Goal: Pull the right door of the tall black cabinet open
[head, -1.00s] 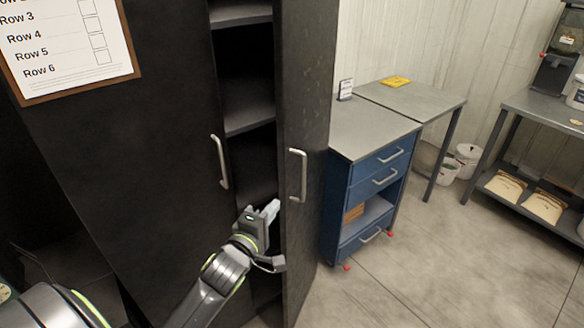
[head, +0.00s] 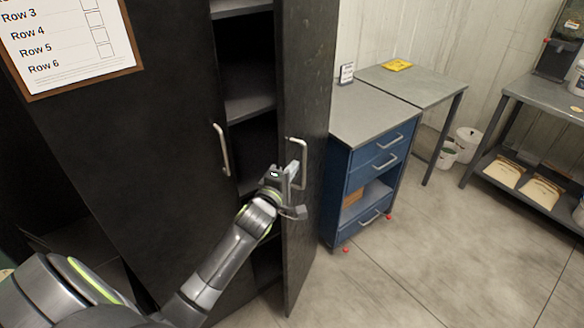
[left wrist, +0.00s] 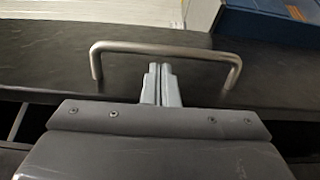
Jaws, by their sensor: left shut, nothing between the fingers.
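The tall black cabinet (head: 130,150) fills the left half of the head view. Its right door (head: 305,80) stands partly open, with dark shelves (head: 249,105) showing in the gap. The right door's silver bar handle (head: 304,150) shows upright in the head view. My left gripper (head: 293,174) is at the lower part of this handle, shut and empty. In the left wrist view its closed fingertips (left wrist: 160,68) lie within the handle's (left wrist: 165,47) span, close to the bar; I cannot tell whether they touch. My right gripper is not in view.
The left door's handle (head: 221,150) is left of the gap. A blue drawer unit (head: 338,190) stands right of the open door, beside a grey table (head: 415,85). A checklist board (head: 65,40) hangs on the left door. The floor (head: 430,250) at front right is clear.

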